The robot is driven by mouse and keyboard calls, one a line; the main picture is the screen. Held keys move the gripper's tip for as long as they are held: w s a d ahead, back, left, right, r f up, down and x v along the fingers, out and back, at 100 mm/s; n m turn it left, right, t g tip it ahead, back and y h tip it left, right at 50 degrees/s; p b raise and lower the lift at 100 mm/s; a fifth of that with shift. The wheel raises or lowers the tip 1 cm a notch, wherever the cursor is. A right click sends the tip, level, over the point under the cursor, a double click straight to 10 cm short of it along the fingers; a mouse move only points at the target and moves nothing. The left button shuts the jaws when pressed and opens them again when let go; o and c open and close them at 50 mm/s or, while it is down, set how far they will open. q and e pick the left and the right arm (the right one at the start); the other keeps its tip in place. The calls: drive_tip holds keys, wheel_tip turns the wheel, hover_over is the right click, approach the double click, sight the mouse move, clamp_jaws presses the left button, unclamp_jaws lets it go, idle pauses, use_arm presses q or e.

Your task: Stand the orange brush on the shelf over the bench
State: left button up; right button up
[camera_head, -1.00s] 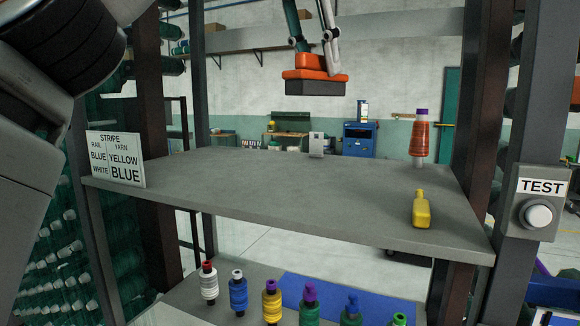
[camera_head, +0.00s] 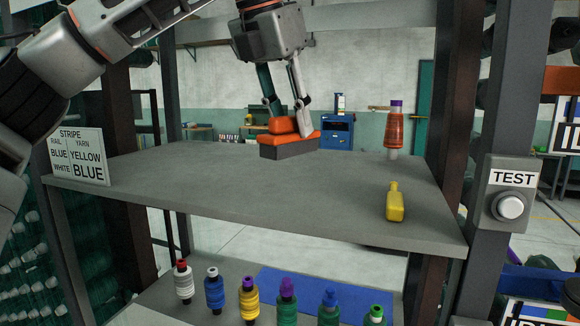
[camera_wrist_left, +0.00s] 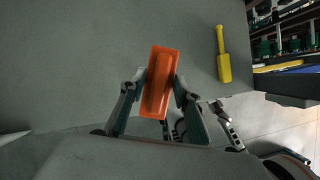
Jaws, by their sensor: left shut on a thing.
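The orange brush (camera_head: 287,131) has an orange top and a dark grey lower block. My left gripper (camera_head: 288,108) is shut on its orange top, reaching down from above. In the head view the brush is level, block downward, over the back part of the grey shelf (camera_head: 240,190). I cannot tell whether it touches the shelf. In the left wrist view the brush (camera_wrist_left: 160,82) sits between the two fingers (camera_wrist_left: 157,92), with the shelf surface (camera_wrist_left: 70,60) beneath.
Several yarn spools (camera_head: 249,300) stand on the bench below. Posts flank the shelf; its middle is clear.

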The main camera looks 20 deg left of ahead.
sight(272, 136)
use_arm(q)
wheel_tip(272, 136, down, 8)
drive_tip(key=shift+w+f, duration=0.1)
drive_tip(key=shift+f, duration=0.15)
drive_tip(key=o, duration=1.1)
drive_tip(key=shift+o, duration=0.2)
drive_tip(key=shift+r, duration=0.15)
drive_tip(key=v, duration=1.2)
